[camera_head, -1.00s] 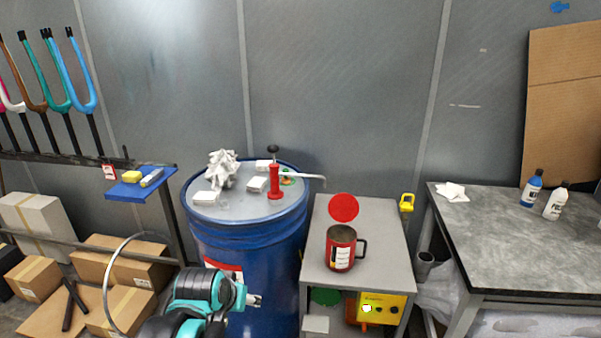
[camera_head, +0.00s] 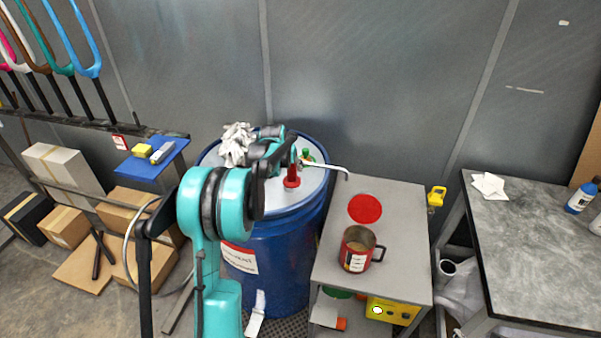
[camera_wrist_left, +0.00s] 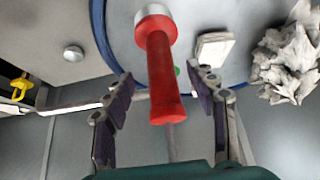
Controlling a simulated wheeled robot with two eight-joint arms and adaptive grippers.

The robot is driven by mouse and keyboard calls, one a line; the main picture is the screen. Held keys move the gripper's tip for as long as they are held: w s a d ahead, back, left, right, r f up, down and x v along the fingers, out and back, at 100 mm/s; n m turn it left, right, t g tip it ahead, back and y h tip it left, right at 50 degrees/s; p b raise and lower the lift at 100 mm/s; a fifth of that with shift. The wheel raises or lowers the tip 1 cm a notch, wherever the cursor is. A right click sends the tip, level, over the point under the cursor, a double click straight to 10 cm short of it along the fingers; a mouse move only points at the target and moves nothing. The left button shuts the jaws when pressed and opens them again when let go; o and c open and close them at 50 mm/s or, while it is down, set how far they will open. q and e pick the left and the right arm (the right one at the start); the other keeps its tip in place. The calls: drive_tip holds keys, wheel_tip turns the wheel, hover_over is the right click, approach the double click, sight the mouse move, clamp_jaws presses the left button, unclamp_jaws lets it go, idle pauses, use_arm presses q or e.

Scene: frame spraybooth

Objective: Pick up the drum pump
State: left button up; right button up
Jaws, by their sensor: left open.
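The drum pump (camera_head: 292,179) has a red body and a thin light spout reaching right. It stands on the lid of the blue drum (camera_head: 285,245). My left gripper (camera_head: 292,150) is at the pump's upper part, and my arm hides the pump's top. In the left wrist view, the red pump (camera_wrist_left: 161,75) lies between the two spread fingers of the left gripper (camera_wrist_left: 162,85). Gaps show on both sides, so the fingers do not grip it. My right gripper is not in view.
Crumpled white cloth (camera_head: 236,143) lies on the lid left of the pump. A small grey table (camera_head: 385,210) right of the drum holds a red mug (camera_head: 357,250) and a red disc (camera_head: 365,208). A blue shelf (camera_head: 155,157) is at left, a workbench (camera_head: 535,245) at right.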

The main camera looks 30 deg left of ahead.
sight(292, 169)
use_arm(q)
drive_tip(key=b+x, duration=0.1)
drive_tip(key=x, duration=0.5)
drive_tip(key=shift+r, duration=0.1)
clamp_jaws()
